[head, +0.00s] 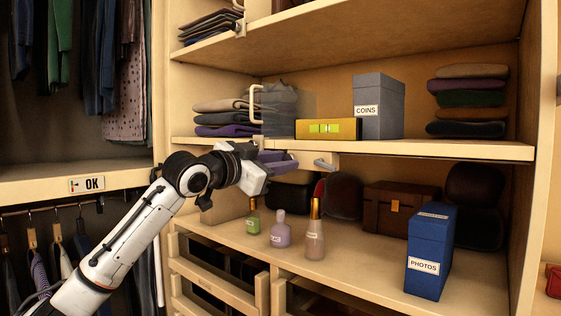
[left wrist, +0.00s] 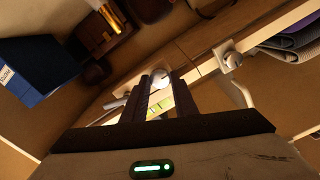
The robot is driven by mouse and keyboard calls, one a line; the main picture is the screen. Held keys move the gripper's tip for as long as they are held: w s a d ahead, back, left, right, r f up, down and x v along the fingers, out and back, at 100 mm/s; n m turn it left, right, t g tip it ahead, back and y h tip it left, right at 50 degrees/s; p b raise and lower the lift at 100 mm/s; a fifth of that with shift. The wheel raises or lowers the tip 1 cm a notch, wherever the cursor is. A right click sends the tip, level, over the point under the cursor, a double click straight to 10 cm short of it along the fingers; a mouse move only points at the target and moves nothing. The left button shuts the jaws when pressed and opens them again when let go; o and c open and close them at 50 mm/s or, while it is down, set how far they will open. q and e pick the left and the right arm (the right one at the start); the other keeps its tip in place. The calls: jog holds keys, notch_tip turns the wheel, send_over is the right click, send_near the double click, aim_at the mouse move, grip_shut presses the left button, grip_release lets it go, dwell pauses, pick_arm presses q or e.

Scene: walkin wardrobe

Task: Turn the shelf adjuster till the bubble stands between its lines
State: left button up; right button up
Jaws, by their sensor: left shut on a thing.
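The yellow level (head: 345,129) lies near the front edge of the middle shelf (head: 430,149), with a bright green vial (head: 325,128) and dark lines. The bubble is too small to place between or outside the lines. My left gripper (head: 288,161) reaches the shelf's front edge just below the level. In the left wrist view its fingers (left wrist: 150,98) are shut on a round pale knob (left wrist: 159,79), taken as the shelf adjuster. A grey lever (head: 325,161) sticks out just right of the fingers. The level shows partly between the fingers (left wrist: 158,107). My right gripper is not in view.
A grey COINS box (head: 379,108) stands behind the level. Folded clothes and a clear bin with a pale handle (head: 255,104) are left of it. Below stand bottles (head: 314,235), a brown case (head: 399,206) and a blue PHOTOS box (head: 430,252). Another knob (left wrist: 229,61) sits along the edge.

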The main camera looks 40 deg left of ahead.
pick_arm(q)
jog(key=m+p, duration=0.1)
jog(key=p, duration=0.1)
jog(key=m+p, duration=0.1)
jog(key=p, duration=0.1)
jog(key=shift+r+m, duration=0.3)
jog(key=shift+m, duration=0.1)
jog(key=shift+m+p, duration=0.4)
jog(key=shift+p, duration=0.35)
jog(key=shift+f+m+p, duration=0.2)
jog(key=shift+m+p, duration=0.35)
jog(key=shift+m, duration=0.05)
jog(key=shift+f, duration=0.15)
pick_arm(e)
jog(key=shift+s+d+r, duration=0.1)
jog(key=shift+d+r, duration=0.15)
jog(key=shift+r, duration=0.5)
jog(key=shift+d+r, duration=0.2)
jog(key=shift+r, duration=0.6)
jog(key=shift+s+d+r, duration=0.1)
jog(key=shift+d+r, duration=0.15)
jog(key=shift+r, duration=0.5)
pick_arm(q)
jog(key=o, duration=1.1)
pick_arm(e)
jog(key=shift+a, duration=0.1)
pick_arm(q)
jog(key=shift+s, duration=0.1)
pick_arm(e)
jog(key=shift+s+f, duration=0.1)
